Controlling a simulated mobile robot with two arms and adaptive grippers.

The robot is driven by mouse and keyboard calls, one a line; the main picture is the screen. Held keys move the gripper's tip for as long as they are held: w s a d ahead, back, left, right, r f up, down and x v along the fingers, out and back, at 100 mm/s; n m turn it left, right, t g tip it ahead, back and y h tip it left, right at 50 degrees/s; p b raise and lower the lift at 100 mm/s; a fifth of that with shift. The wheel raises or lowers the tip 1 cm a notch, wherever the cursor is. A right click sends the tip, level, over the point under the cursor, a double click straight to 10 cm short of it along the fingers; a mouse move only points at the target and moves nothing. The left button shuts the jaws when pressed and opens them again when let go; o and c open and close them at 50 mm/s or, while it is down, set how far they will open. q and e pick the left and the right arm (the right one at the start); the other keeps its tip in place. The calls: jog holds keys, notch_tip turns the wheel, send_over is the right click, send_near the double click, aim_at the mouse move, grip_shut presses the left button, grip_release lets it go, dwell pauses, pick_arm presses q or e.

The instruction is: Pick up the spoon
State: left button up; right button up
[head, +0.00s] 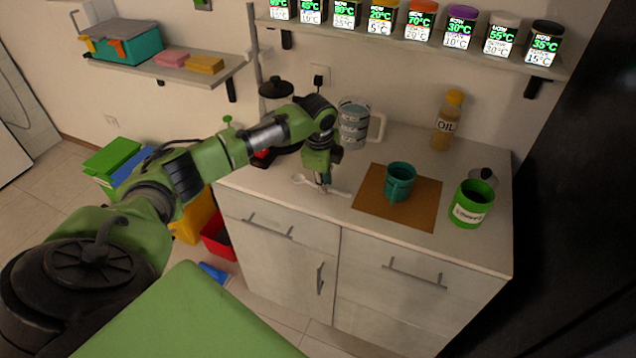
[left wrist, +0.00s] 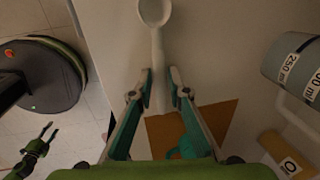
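The white spoon (head: 338,192) lies on the light countertop, its bowl to the left in the head view. In the left wrist view the spoon (left wrist: 154,14) has its bowl at the top and its handle running down between the fingers. My left gripper (head: 324,186) is pointed down at the spoon's handle. In the left wrist view the left gripper (left wrist: 161,88) is open, a finger on each side of the handle with small gaps. My right gripper (left wrist: 44,138) seems to be the small green one at lower left, over the floor, its fingers apart and empty.
Right of the spoon, a teal mug (head: 399,182) stands on a brown mat (head: 420,212). A dark-lidded appliance (head: 276,92) is behind my left arm. The counter's front edge is close.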

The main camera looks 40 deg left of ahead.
pick_arm(q)
jog(key=shift+f, duration=0.25)
jog(key=c, duration=0.4)
grip_shut()
pick_arm(e)
jog(key=shift+s+d, duration=0.15)
jog(key=shift+s, duration=0.65)
jog(key=shift+w, duration=0.2)
pick_arm(q)
jog(key=shift+r, duration=0.15)
